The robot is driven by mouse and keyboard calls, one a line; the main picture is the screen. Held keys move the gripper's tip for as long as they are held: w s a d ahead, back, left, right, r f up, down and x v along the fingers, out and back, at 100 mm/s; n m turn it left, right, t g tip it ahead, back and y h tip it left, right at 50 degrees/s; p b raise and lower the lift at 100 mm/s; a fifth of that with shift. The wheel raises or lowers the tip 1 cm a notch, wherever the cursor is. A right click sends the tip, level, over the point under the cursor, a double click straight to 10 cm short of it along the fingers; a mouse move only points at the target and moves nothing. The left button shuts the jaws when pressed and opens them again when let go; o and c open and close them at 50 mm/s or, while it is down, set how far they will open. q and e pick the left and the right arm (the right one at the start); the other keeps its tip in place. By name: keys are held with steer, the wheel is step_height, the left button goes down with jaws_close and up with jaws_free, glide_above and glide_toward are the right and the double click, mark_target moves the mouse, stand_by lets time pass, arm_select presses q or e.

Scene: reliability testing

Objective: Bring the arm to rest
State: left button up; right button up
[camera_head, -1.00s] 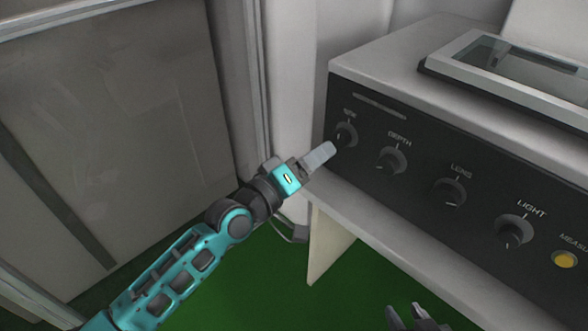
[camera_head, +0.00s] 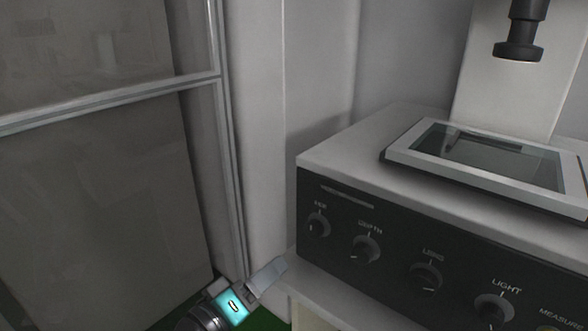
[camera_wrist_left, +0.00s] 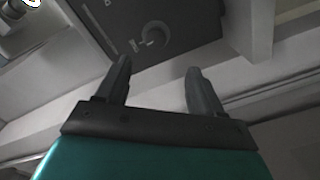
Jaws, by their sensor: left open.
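My left gripper (camera_head: 268,275) is at the bottom of the head view, beside the lower left front corner of a machine with a dark control panel (camera_head: 402,279). In the left wrist view its two fingers (camera_wrist_left: 156,80) are apart with nothing between them. A knob (camera_wrist_left: 155,35) on the dark panel shows beyond the fingers, apart from them. In the head view the leftmost knob (camera_head: 318,227) stands above and right of the gripper. Most of my left arm is out of the picture. My right gripper is not in view.
The panel carries more knobs, labelled DEPTH (camera_head: 366,250), LENG (camera_head: 426,279) and LIGHT (camera_head: 495,309). A framed glass plate (camera_head: 480,165) lies on top, below a dark cylindrical part (camera_head: 520,40). A panelled door (camera_head: 95,200) stands at left.

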arm_select(q)
steer(key=s+a+f+m+g+y+p, duration=0.3)
steer(key=s+a+f+m+y, duration=0.3)
steer(key=s+f, duration=0.9)
steer(key=a+f+y, duration=0.1)
steer(key=a+y, duration=0.1)
steer(key=a, duration=0.2)
steer(key=shift+s+a+g, duration=0.15)
steer(key=shift+s+g, duration=0.1)
steer(key=shift+g, duration=0.15)
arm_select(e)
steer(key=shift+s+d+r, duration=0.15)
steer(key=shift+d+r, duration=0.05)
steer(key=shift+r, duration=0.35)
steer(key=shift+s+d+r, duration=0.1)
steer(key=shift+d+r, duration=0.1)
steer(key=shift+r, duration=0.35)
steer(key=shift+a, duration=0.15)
